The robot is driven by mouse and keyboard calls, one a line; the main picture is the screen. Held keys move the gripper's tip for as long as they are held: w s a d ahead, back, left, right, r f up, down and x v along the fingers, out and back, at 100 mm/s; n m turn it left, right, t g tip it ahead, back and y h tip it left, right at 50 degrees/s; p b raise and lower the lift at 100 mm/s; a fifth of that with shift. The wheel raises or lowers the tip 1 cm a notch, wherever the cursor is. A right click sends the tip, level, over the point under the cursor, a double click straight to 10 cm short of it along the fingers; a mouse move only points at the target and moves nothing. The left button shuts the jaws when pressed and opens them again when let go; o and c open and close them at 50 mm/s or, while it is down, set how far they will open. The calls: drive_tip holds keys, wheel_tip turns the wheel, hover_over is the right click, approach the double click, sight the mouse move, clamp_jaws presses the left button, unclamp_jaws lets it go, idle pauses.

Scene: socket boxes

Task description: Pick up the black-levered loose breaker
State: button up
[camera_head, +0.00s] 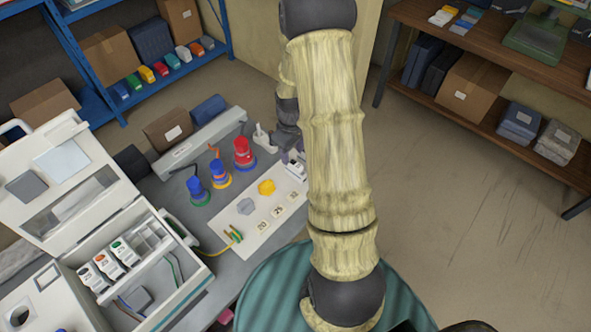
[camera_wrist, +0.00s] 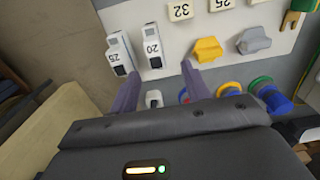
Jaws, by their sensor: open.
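Two loose white breakers lie side by side at the end of the white board, one marked 25 (camera_wrist: 115,51) and one marked 20 (camera_wrist: 151,42) in the wrist view. Both show a dark lever at their near end; I cannot tell the two lever colours apart for sure. In the head view the breakers (camera_head: 296,166) are partly hidden by my arm. My gripper (camera_wrist: 161,82) is open and empty, its purple fingers reaching toward the near ends of the breakers. In the head view my gripper (camera_head: 286,139) is small and partly covered by the arm.
The white board (camera_head: 234,228) also bears yellow and grey knobs and number tags. Red and blue plugs (camera_head: 243,152) stand beside it. A small white object (camera_wrist: 153,98) shows between my fingers, nearer the camera. An open breaker box (camera_head: 166,308) stands at the left.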

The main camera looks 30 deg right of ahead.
sight(295, 164)
drive_tip(key=shift+f, duration=1.75)
drive_tip(key=shift+p, duration=0.3)
drive_tip(key=shift+s+d+f+p, duration=0.1)
drive_tip(key=shift+d+f+p, duration=0.1)
drive_tip(key=shift+f+p, duration=0.35)
drive_tip(key=shift+d+f+p, duration=0.2)
drive_tip(key=shift+f+p, duration=0.25)
drive_tip(key=shift+f, duration=1.6)
clamp_jaws()
